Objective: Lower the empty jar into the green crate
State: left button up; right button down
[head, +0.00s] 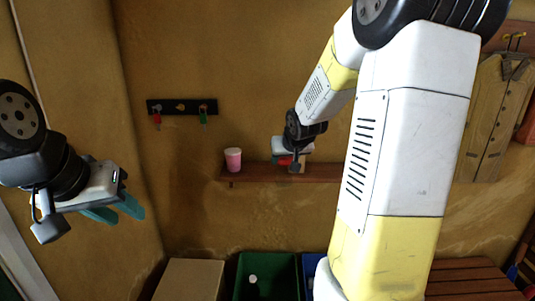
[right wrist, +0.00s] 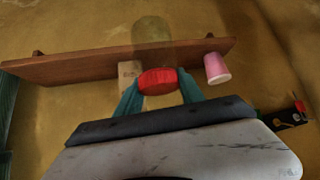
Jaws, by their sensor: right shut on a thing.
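The empty jar (right wrist: 152,40) is clear glass with a red lid (right wrist: 158,81). My right gripper (right wrist: 160,88) is shut on the lid, with one teal finger on each side. In the head view my right gripper (head: 292,158) is by the wall shelf, and a bit of the red lid (head: 285,160) shows; the glass is hard to make out there. The green crate (head: 267,260) stands at the bottom of the head view, below and left of the right gripper, with a small white round thing inside. My left gripper (head: 118,211) is open and empty at the left.
A pink cup (head: 233,159) and a beige item (head: 298,166) are on the wooden shelf (head: 258,173). A cardboard box (head: 190,280) is left of the crate, and a blue crate (head: 312,264) is right.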

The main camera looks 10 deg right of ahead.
notch_tip(320, 180, down, 47)
jog(key=w+d, duration=0.1)
jog(key=shift+w+f, duration=0.15)
jog(key=shift+w, duration=0.25)
dwell(0.6)
jog(key=shift+w, duration=0.6)
